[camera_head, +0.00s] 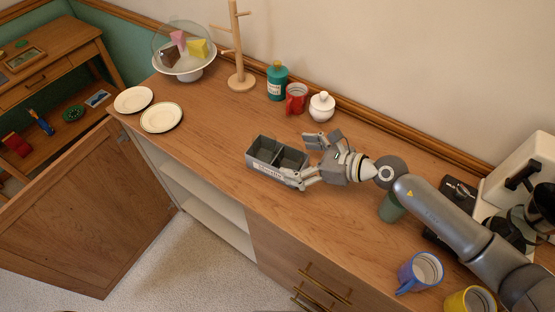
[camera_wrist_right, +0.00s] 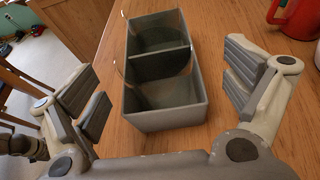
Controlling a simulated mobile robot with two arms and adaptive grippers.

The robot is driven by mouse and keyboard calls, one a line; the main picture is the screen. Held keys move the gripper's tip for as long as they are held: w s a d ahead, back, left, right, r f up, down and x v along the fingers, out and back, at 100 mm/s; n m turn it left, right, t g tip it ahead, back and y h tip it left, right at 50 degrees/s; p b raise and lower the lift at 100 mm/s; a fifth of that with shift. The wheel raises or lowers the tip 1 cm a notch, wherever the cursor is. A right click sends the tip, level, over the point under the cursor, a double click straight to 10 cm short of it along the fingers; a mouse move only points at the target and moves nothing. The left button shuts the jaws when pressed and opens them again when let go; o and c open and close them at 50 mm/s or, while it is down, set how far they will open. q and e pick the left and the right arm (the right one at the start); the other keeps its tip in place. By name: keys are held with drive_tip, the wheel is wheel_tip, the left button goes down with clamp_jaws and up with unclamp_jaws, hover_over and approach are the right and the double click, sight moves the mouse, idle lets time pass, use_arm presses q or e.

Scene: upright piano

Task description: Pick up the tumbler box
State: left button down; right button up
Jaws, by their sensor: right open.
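The tumbler box (camera_head: 262,171) is a grey open-topped box with two compartments and a pale label on its front side. It stands upright on the wooden counter. In the right wrist view the box (camera_wrist_right: 165,122) lies between and ahead of the two fingers, with a divider across it and faint curved outlines, perhaps clear glass, inside. My right gripper (camera_head: 308,160) is open at the right end of the box, one finger towards the wall side and one towards the front. In the wrist view, gaps show between both fingers and the box.
A red mug (camera_head: 296,98), a teal bottle (camera_head: 277,82) and a white lidded jar (camera_head: 321,107) stand behind the box. A wooden mug tree (camera_head: 239,60) and plates (camera_head: 161,117) are farther left. A green cup (camera_head: 391,208) is beneath my right arm. Counter left of the box is clear.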

sight(284, 157)
drive_tip(key=p+x, duration=0.1)
drive_tip(key=x, duration=0.3)
drive_tip(key=shift+a+f, duration=0.2)
drive_tip(key=shift+d, duration=0.1)
drive_tip(key=shift+s, duration=0.1)
drive_tip(key=c, duration=0.9)
drive_tip(key=shift+r, duration=0.1)
drive_tip(key=shift+c, duration=0.3)
